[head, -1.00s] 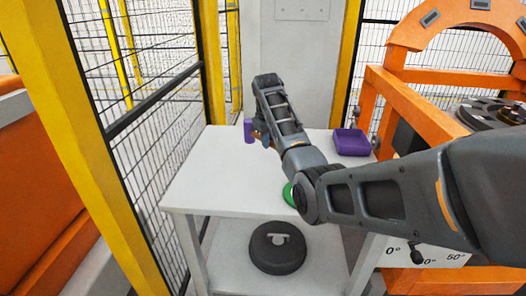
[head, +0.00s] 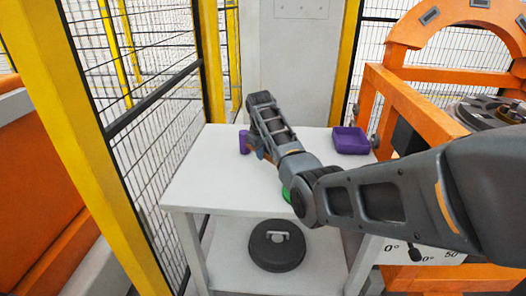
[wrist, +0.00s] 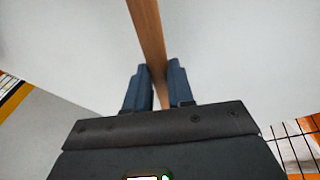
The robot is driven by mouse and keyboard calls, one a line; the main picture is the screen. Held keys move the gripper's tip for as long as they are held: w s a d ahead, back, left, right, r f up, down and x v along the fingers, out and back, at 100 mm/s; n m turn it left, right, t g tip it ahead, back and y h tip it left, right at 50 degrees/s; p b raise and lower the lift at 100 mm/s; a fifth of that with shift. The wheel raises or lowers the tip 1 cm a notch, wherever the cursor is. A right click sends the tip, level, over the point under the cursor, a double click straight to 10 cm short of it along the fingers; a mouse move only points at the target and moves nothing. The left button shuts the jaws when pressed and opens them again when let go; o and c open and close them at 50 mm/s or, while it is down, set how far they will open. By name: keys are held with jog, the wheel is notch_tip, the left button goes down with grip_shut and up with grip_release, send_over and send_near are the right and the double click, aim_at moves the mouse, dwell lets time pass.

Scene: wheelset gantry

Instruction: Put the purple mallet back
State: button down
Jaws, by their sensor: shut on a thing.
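The purple mallet shows its purple head (head: 244,142) at the far left part of the white table in the head view. Its brown wooden handle (wrist: 148,35) runs up from between the fingers in the wrist view. My gripper (wrist: 158,80) is shut on the handle, with one blue-grey finger on each side. In the head view my gripper (head: 261,154) is partly hidden by my arm. The mallet head is upright, at or just above the table top; I cannot tell if it touches. A purple tray (head: 350,149) stands at the table's back right, apart from the mallet.
The white table (head: 215,185) is mostly bare at the front left. A green object (head: 286,194) is partly hidden behind my arm. A dark round weight (head: 276,252) lies on the lower shelf. A yellow-framed fence (head: 208,70) stands left, an orange gantry (head: 412,100) right.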

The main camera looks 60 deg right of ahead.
jog(key=shift+f, duration=0.1)
jog(key=c, duration=1.4)
grip_release()
jog(key=shift+f, duration=0.15)
jog(key=o, duration=0.4)
jog(key=shift+r, duration=0.75)
jog(key=v, duration=1.1)
jog(key=shift+a+r, duration=0.15)
jog(key=shift+r, duration=0.05)
